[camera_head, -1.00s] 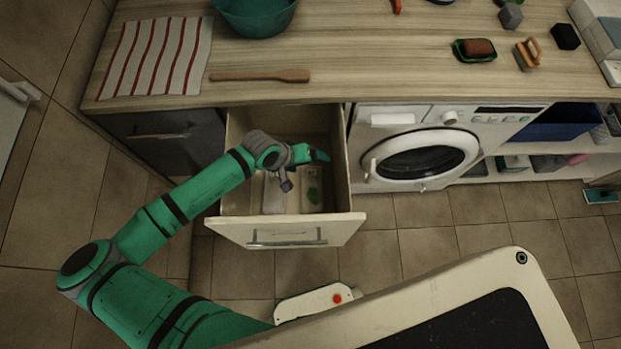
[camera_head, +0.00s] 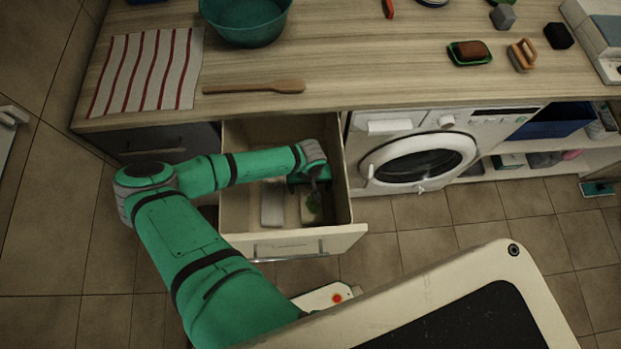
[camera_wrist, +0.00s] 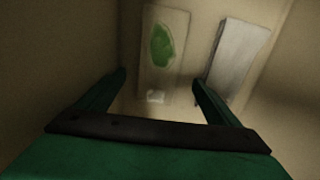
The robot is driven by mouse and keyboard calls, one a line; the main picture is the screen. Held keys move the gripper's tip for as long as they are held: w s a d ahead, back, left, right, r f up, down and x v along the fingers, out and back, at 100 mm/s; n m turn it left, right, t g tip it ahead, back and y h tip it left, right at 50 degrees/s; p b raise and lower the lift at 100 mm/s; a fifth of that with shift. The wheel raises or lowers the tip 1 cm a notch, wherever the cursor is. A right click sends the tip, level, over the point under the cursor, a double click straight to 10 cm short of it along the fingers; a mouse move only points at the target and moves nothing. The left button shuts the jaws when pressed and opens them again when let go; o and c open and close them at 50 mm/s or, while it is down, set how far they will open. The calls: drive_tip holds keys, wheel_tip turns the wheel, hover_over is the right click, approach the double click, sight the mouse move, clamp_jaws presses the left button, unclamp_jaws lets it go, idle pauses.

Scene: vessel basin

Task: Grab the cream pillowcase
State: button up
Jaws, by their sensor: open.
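Two flat folded items lie on the floor of the open drawer. The cream one with a green patch, which looks like the cream pillowcase (camera_head: 308,217), is on the right in the head view and partly hidden by my gripper. In the wrist view the cream pillowcase (camera_wrist: 153,73) lies ahead between my fingers. A pale grey-white folded item (camera_head: 273,205) lies to its left; in the wrist view this grey-white item (camera_wrist: 238,55) is on the right, beyond the right fingertip. My gripper (camera_head: 312,190) reaches down into the drawer, open and empty, above the cream item. It also shows in the wrist view (camera_wrist: 158,80).
The drawer (camera_head: 298,243) has walls close around my gripper. The wooden counter (camera_head: 350,60) overhangs its back, holding a teal basin (camera_head: 247,30), a striped towel (camera_head: 150,70) and a wooden spoon (camera_head: 255,87). A washing machine (camera_head: 385,129) stands to the right.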

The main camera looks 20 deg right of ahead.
sight(311, 211)
drive_tip(key=f, duration=0.4)
drive_tip(key=shift+s+f, duration=0.25)
drive_tip(key=shift+s, duration=0.15)
drive_tip(key=shift+f, duration=0.55)
drive_tip(key=c, duration=1.3)
